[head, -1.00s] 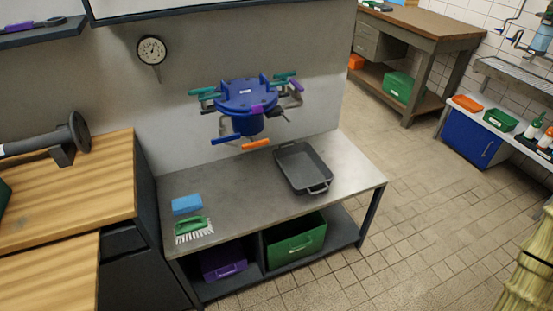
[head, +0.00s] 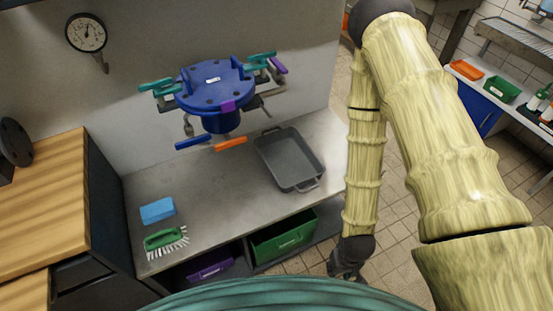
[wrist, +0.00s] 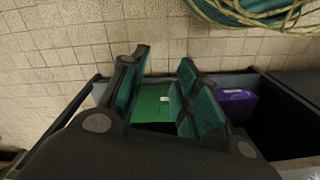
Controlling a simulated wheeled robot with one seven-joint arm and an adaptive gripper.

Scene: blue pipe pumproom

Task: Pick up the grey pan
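The grey pan (head: 290,158) is a rectangular, empty tray with a handle at each short end. It lies upright on the right part of the metal table (head: 215,194) in the head view. My gripper (head: 346,278) hangs low at the table's front right, below the tabletop level and apart from the pan. In the wrist view my gripper (wrist: 162,95) shows its fingers spread with a gap between them and nothing held. The pan does not show in the wrist view.
A blue sponge (head: 157,210) and a green brush (head: 164,240) lie on the table's left. Green (head: 284,238) and purple (head: 210,266) bins sit on the shelf below.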

